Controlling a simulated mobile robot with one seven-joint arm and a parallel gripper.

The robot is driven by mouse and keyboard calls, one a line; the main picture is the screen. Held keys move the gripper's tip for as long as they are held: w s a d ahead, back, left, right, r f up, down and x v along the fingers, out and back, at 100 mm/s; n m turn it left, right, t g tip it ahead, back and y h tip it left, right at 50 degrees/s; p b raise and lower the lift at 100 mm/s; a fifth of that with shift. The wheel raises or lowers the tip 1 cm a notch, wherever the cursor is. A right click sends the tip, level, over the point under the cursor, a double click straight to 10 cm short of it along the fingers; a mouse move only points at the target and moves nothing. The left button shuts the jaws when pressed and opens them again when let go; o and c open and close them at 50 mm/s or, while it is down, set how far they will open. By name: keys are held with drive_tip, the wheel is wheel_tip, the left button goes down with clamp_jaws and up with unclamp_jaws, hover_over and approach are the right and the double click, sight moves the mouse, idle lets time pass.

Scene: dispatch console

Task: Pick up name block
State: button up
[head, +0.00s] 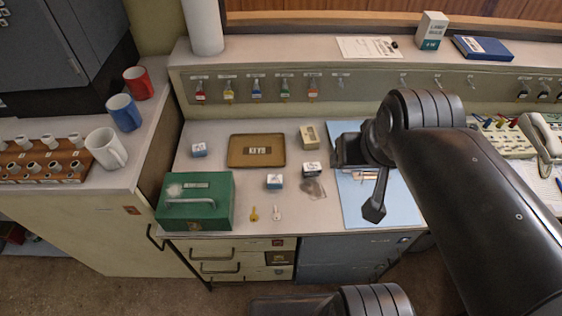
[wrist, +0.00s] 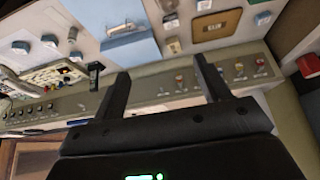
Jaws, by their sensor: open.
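Several small blocks lie on the desk, and I cannot tell for certain which is the name block. A white-and-blue block (head: 199,150) sits left of the tray, another white-and-blue block (head: 274,182) is in front of it, and a white-and-dark block (head: 312,169) is to its right. A cream block (head: 309,135) stands behind that one. Their lettering is too small to read. In the wrist view my gripper (wrist: 161,85) is open, with nothing between its fingers. In the head view it hangs over the blue mat, right of the blocks and apart from them.
A brown tray (head: 233,164) marked "KEYS" lies among the blocks. A green box (head: 215,205) with a handle stands front left, beside two loose keys (head: 254,214). A blue mat (head: 390,202) lies under my arm. Mugs (head: 106,149) and a rack stand left. Keys hang on the back panel.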

drive_tip(key=w+a+f+g, duration=0.1)
drive_tip(key=w+a+f, duration=0.25)
drive_tip(key=w, duration=0.35)
drive_tip(key=g, duration=0.3)
approach(275, 179)
drive_tip(key=shift+w+f, duration=0.2)
drive_tip(key=shift+f, duration=1.4)
drive_tip(key=shift+w+f, duration=0.25)
drive_tip(key=shift+f, duration=1.4)
drive_tip(key=shift+w+f, duration=0.2)
drive_tip(key=shift+f, duration=1.4)
drive_tip(key=shift+c, duration=0.2)
drive_tip(key=c, duration=1)
drive_tip(key=shift+r, duration=0.1)
